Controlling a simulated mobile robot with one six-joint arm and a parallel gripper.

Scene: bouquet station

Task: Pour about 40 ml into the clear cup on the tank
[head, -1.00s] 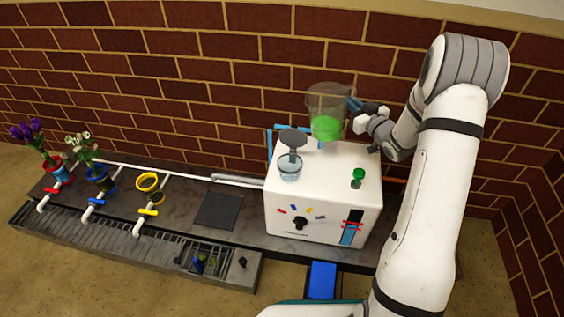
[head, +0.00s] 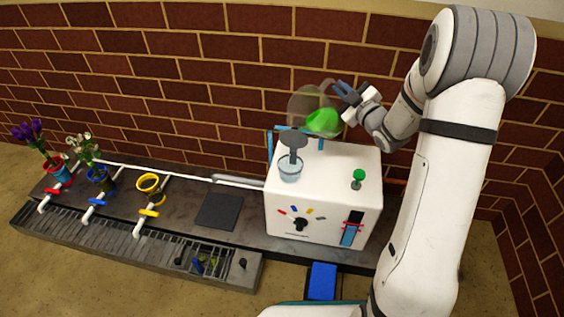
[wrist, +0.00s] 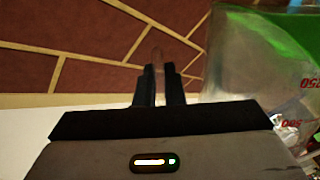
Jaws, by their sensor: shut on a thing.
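My gripper (head: 343,91) is shut on the handle of a clear jug (head: 302,100) holding bright green liquid (head: 323,122). The jug is in the air above the back of the white tank (head: 352,160), tipped toward the left. The clear cup (head: 290,170) stands on the tank's top left, below and left of the jug, with a little pale blue showing in it. No stream of liquid is visible. In the wrist view the fingers (wrist: 159,88) close around the handle, and the jug (wrist: 262,80) with red markings is at the right.
A dark grey disc on a stem (head: 293,139) rises at the cup, partly hiding its rim. A green knob (head: 359,176) sits on the tank's right. Blue rails stand behind the tank. Flower pots and a yellow ring (head: 148,183) are on the bench at left.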

